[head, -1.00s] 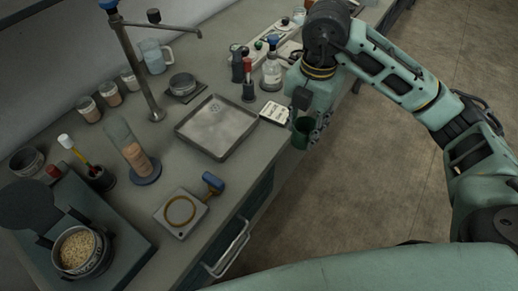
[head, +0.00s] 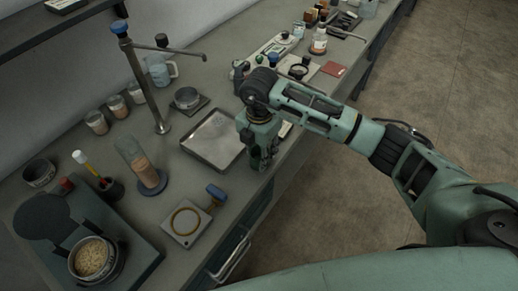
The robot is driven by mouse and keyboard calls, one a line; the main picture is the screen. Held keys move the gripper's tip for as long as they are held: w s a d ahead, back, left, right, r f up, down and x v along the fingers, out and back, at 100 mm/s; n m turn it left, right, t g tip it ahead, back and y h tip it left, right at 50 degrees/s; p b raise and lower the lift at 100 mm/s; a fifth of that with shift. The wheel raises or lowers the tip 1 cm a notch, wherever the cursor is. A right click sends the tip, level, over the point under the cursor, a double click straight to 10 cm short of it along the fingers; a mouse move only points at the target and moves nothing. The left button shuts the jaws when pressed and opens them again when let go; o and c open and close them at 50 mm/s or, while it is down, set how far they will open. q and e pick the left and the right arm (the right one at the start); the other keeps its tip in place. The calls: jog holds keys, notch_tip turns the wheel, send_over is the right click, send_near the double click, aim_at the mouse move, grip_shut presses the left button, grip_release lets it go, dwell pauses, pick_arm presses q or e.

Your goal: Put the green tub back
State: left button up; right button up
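My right gripper (head: 262,158) points down at the front edge of the bench, just right of the square metal tray (head: 212,140). Its fingers are small and dark here, and I cannot tell whether they are open or shut. The green tub does not show clearly now; the gripper and wrist may hide it. A ring of ochre colour marks a pale square plate (head: 186,222) on the bench, left of and nearer than the gripper. My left gripper is not in view.
A blue-headed block (head: 216,193) lies beside the plate. Bottles and a red pad (head: 333,68) lie farther along the bench. Bare floor lies right.

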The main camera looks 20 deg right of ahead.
jog(key=shift+f, duration=0.15)
jog(key=shift+f, duration=0.1)
jog(key=shift+f+b, duration=0.15)
jog(key=shift+b, duration=0.15)
jog(key=o, duration=1.2)
jog(key=shift+c, duration=0.2)
